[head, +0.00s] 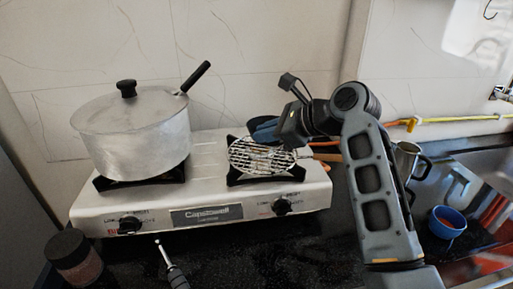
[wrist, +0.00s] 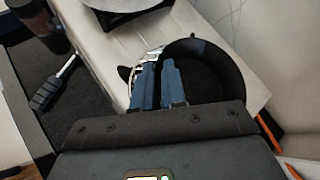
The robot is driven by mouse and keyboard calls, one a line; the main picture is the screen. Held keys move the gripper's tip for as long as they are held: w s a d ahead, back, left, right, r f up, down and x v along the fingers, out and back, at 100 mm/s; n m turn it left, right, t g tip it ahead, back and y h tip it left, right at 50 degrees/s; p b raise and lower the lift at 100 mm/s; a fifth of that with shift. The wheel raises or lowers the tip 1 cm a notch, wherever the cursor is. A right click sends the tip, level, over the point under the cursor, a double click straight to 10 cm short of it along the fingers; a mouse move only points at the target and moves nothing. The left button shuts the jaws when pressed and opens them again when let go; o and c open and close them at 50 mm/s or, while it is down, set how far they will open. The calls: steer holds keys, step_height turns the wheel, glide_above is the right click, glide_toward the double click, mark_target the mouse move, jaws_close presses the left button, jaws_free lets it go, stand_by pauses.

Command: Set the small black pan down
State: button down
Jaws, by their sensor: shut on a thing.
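The small black pan (wrist: 208,72) shows in the wrist view as a dark round bowl beyond and right of my fingers. My gripper (wrist: 158,78) has blue fingers shut on the pan's near-left rim; the exact contact is partly hidden. In the head view my gripper (head: 266,130) is low over the back of the right burner, behind a round wire rack (head: 258,156). The pan is mostly or wholly hidden there. I cannot tell whether its base touches the stove (head: 213,190).
A lidded silver pot (head: 135,140) stands on the left burner. A dark jar (head: 73,255) and a black-handled tool (head: 172,268) are at the front left. A metal mug (head: 406,160) and a blue bowl (head: 447,222) are at the right. The wall is close behind the stove.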

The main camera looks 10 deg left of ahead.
steer(key=x, duration=0.2)
steer(key=shift+w+a+f, duration=0.1)
steer(key=shift+a+f, duration=0.05)
steer(key=shift+a, duration=0.25)
steer(key=shift+f+p, duration=0.3)
steer(key=shift+f, duration=1.8)
steer(key=c, duration=1.2)
jaws_free()
steer(key=v, duration=1.2)
steer(key=shift+r+b, duration=0.1)
steer(key=shift+b, duration=0.2)
